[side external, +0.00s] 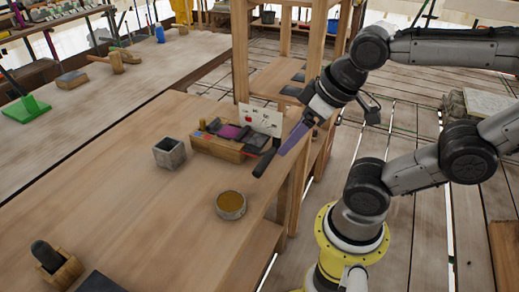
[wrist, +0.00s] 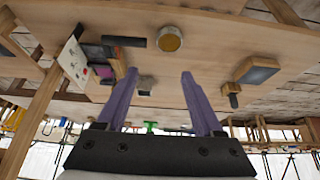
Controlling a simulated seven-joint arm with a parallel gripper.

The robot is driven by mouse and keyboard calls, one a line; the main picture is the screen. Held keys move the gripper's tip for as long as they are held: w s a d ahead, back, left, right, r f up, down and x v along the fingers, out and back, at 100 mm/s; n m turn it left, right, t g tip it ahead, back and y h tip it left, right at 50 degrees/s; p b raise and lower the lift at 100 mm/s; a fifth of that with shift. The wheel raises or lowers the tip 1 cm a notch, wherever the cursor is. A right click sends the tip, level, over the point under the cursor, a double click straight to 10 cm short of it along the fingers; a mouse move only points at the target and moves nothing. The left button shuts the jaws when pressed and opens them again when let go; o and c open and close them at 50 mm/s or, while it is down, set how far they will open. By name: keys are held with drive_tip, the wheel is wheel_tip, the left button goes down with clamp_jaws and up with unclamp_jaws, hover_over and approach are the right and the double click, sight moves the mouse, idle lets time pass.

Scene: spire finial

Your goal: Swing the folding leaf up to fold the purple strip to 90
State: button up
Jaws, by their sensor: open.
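A bending fixture with a wooden base (side external: 215,152) stands near the table's right edge. A dark purple strip (side external: 230,131) lies flat on its top, among dark blocks. The folding leaf appears to be the dark plate at the fixture's right side, lying low; its outline is unclear. A black bar (side external: 265,162), apparently the leaf's handle, sticks out toward the front; it also shows in the wrist view (wrist: 124,41). My gripper (side external: 281,152) has purple fingers and hangs right of the fixture, close to the bar in the picture. In the wrist view my gripper (wrist: 159,72) is open and empty.
A grey square cup (side external: 169,154) stands left of the fixture. A round amber-filled dish (side external: 231,205) stands in front of it. A white card (side external: 262,119) stands behind the fixture. A wooden post (side external: 299,180) rises at the table's right edge.

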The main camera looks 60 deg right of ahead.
drive_tip(key=shift+c, duration=0.6)
drive_tip(key=m+g, duration=0.3)
drive_tip(key=m, duration=1.5)
hover_over(265, 161)
drive_tip(key=s, duration=0.3)
drive_tip(key=s+x, duration=0.1)
drive_tip(key=x, duration=1.5)
drive_tip(key=shift+w+f, duration=0.2)
drive_tip(key=shift+f, duration=0.05)
clamp_jaws()
